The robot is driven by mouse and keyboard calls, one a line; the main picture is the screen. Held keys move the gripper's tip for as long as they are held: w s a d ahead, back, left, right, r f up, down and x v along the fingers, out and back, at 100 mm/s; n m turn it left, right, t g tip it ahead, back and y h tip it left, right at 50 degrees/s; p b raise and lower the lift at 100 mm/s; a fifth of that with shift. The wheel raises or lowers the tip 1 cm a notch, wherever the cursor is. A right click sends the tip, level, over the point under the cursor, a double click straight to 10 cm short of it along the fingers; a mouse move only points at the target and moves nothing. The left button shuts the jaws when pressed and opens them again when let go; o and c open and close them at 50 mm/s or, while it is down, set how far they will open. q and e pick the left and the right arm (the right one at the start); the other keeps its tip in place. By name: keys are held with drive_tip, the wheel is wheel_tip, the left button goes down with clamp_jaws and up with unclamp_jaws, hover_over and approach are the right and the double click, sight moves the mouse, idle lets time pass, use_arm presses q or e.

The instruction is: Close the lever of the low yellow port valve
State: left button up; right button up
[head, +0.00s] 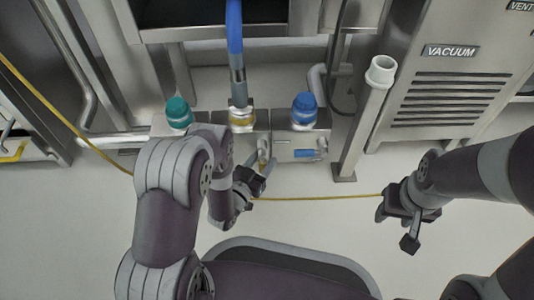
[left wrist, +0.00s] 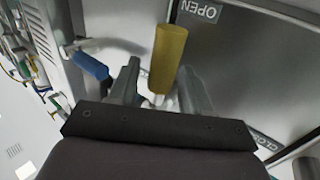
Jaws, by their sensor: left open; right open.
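The yellow valve lever (left wrist: 167,55) stands upright in the left wrist view, between the two fingers of my open left gripper (left wrist: 160,70). I see no clear contact between the fingers and the lever. An OPEN label (left wrist: 198,11) is near the lever's end, and another label, partly hidden, is at lower right. My right gripper (head: 397,230) is open and empty, away to the right.
A teal cap (head: 177,112) and a blue cap (head: 304,108) flank the middle port. A blue lever (head: 307,153) lies on the right block. A pale standpipe (head: 378,80) stands beside the VACUUM cabinet (head: 450,85). A yellow cable (head: 325,198) crosses the floor.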

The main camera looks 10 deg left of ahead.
use_arm(q)
clamp_jaws()
drive_tip(key=shift+a+r+m+g+p, duration=0.1)
drive_tip(key=shift+r+m+g+p, duration=0.2)
drive_tip(key=shift+p, duration=0.6)
drive_tip(key=a+m+g+y+p, duration=0.1)
drive_tip(key=m+y+p, duration=0.1)
drive_tip(key=p, duration=0.3)
drive_tip(key=r+m+g+y+p, duration=0.1)
drive_tip(key=m+g+y+p, duration=0.1)
drive_tip(key=p, duration=0.3)
drive_tip(key=s+a+r+m+g+y+p, duration=0.1)
drive_tip(key=m+y+p, duration=0.1)
drive_tip(key=m+p, duration=0.2)
drive_tip(key=shift+a+g+p, duration=0.35)
drive_tip(key=shift+g+p, duration=0.05)
drive_tip(key=shift+a+r+m+g+y+p, duration=0.1)
drive_tip(key=shift+r+m+g+y+p, duration=0.15)
drive_tip(key=shift+m+y+p, duration=0.25)
drive_tip(key=shift+a+r+m+g+y+p, duration=0.1)
drive_tip(key=shift+r+m+g+y+p, duration=0.15)
drive_tip(key=shift+m+y, duration=0.45)
unclamp_jaws()
